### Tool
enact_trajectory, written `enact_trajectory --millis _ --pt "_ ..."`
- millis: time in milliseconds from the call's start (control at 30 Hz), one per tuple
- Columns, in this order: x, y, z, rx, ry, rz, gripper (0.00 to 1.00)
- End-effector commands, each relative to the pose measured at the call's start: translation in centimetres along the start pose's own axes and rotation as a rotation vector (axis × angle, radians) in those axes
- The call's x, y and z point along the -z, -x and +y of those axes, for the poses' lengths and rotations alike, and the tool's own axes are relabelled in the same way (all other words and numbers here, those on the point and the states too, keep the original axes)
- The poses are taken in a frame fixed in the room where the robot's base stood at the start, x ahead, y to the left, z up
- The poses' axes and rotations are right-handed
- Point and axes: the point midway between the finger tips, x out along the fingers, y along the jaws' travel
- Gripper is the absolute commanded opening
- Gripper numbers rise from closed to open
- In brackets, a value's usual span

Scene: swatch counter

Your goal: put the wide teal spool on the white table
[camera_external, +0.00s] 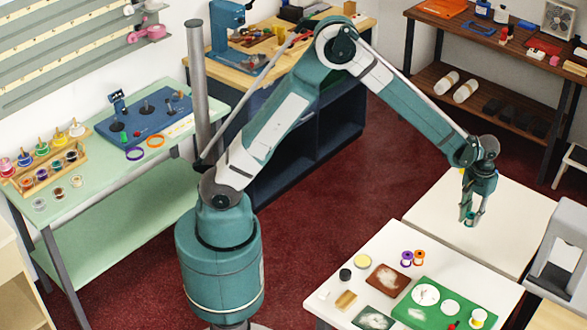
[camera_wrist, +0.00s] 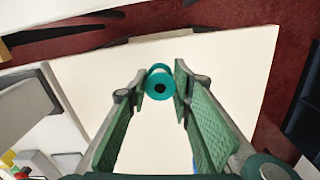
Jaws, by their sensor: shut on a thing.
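The wide teal spool (camera_wrist: 160,84) is between the fingertips of my gripper (camera_wrist: 160,75) in the wrist view, with its round end and dark centre hole showing. My gripper (camera_external: 470,217) is shut on it. In the external view the spool (camera_external: 470,221) is small and partly hidden by the fingers. Both are over the bare white table (camera_external: 508,228), which also fills much of the wrist view (camera_wrist: 235,75). I cannot tell whether the spool touches the tabletop.
A nearer white table holds a green mat (camera_external: 432,318), a purple spool (camera_external: 407,258), an orange-ended spool (camera_external: 419,257) and several small items. A grey and white machine (camera_external: 560,250) stands at the right.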

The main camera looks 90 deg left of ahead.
Motion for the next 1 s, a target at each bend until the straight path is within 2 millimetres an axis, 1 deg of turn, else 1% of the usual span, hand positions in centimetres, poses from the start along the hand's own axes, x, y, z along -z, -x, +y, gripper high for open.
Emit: enact_trajectory --millis 300,500,700,1000 --pt "-2.2 -0.4 -2.3 0.0 -0.331 0.0 0.15" --pt "-3.3 -0.6 -3.4 0.0 -0.502 0.0 0.15" --pt "-3.9 -0.7 -4.0 0.0 -0.594 0.0 0.15" --pt "-4.0 -0.7 -4.1 0.0 -0.615 0.0 0.15"
